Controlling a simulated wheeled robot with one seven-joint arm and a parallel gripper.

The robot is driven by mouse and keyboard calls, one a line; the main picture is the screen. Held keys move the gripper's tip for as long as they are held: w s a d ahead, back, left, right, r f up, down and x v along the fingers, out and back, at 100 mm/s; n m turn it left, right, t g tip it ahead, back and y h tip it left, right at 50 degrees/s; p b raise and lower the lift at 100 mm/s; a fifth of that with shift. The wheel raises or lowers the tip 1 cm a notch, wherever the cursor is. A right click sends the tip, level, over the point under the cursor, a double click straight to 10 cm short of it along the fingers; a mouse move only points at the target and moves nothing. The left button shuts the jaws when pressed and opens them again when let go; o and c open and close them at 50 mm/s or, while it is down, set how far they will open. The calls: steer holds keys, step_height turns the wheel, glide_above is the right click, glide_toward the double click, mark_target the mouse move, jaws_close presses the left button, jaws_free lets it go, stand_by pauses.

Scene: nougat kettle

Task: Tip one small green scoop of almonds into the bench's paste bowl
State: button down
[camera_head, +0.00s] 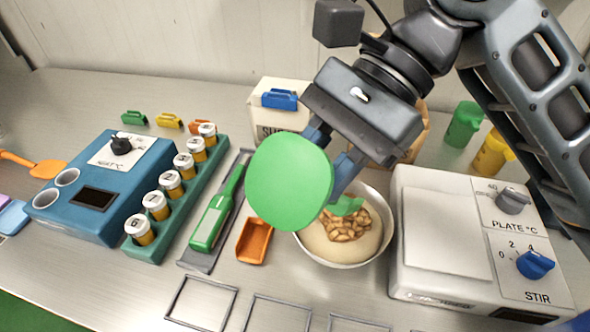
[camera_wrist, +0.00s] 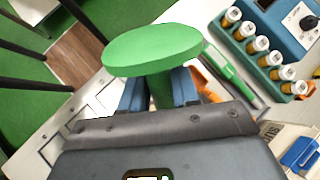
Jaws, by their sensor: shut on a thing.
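My gripper (camera_head: 328,158) is shut on the green scoop (camera_head: 289,182), above the left rim of the paste bowl (camera_head: 366,263). The scoop shows a broad round green face in the head view. In the wrist view the scoop (camera_wrist: 152,50) has a wide round end with a narrower green part between my fingers (camera_wrist: 158,92). A smaller green part hangs over the bowl. The bowl is white and holds beige paste. Brown almonds (camera_head: 347,226) are heaped on the paste under the scoop. The scoop's inside is hidden, so I cannot tell if almonds remain in it.
The plate and stir unit (camera_head: 447,235) stands close right of the bowl. An orange scoop (camera_head: 254,241) and a green-handled tool (camera_head: 214,218) lie to its left, near a rack of jars (camera_head: 172,185). The sugar box (camera_head: 281,110) stands behind; green (camera_head: 463,124) and yellow (camera_head: 492,155) cups stand back right.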

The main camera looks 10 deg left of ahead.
steer(key=w+r+g+p, duration=0.1)
steer(key=p, duration=0.1)
steer(key=w+d+r+y+p, duration=0.1)
steer(key=p, duration=0.1)
steer(key=shift+d+r+g, duration=0.1)
steer(key=shift+r+g, duration=0.1)
steer(key=shift+g, duration=0.2)
steer(key=shift+w+d+r+m+g+y, duration=0.15)
steer(key=shift+w+d+r+g+y, duration=0.1)
steer(key=shift+w+g, duration=0.15)
steer(key=shift+w+d+r+m+g+y, duration=0.1)
steer(key=shift+w+d+m+g+y, duration=0.15)
steer(key=shift+w, duration=0.25)
steer(key=shift+w+d+r+g+y, duration=0.2)
steer(key=shift+w+r+g+y, duration=0.1)
steer(key=shift+w+r+g, duration=0.1)
